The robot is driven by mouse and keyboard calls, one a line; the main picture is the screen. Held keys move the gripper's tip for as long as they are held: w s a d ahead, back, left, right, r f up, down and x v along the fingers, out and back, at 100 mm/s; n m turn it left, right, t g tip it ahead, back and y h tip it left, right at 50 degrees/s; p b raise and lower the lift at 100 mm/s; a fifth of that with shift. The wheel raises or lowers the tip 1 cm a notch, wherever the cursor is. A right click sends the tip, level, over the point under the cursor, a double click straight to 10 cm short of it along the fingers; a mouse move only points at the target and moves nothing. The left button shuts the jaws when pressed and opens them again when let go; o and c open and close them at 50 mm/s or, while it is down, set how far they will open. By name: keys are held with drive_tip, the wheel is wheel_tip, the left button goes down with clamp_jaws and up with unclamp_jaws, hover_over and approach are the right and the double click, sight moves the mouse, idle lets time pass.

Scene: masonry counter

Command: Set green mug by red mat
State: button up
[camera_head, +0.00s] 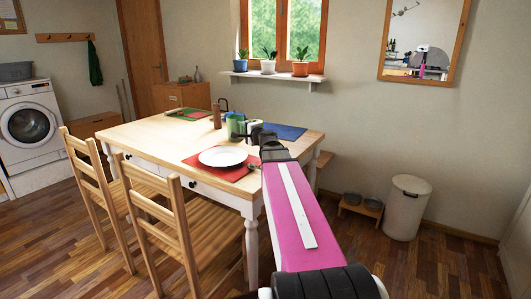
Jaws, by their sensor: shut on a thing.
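The green mug (233,123) is over the far middle part of the wooden table, small in view. My gripper (241,129) reaches across the table from the right and is shut on the mug; the arm and fingers partly hide it. I cannot tell whether the mug touches the tabletop. The red mat (240,174) lies at the table's near edge, closer to me than the mug, with a white plate (222,156) on it. Cutlery appears to lie at the mat's right side, close to my arm.
A blue mat (287,131) lies at the table's far right. A green mat (184,114) lies at the far left, with a brown mill (217,116) near it. Bare tabletop (160,142) shows left of the red mat. Two chairs (165,225) stand along the near side.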

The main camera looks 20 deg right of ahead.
drive_tip(key=shift+n+y, duration=0.4)
drive_tip(key=shift+y, duration=0.2)
drive_tip(key=shift+w+d+f, duration=1.3)
drive_tip(key=shift+d+f, duration=0.15)
drive_tip(key=shift+f, duration=0.25)
drive_tip(key=shift+w+d+f, duration=1.35)
drive_tip(key=shift+d+f, duration=0.05)
drive_tip(key=shift+f, duration=0.35)
drive_tip(key=shift+w+d+f, duration=1.3)
drive_tip(key=shift+d+f, duration=0.15)
drive_tip(key=shift+f, duration=0.25)
drive_tip(key=shift+f, duration=0.1)
drive_tip(key=o, duration=1.2)
drive_tip(key=shift+c, duration=0.2)
drive_tip(key=shift+s, duration=0.15)
drive_tip(key=v, duration=1.1)
drive_tip(key=shift+s+d+r, duration=0.25)
drive_tip(key=shift+s, duration=0.1)
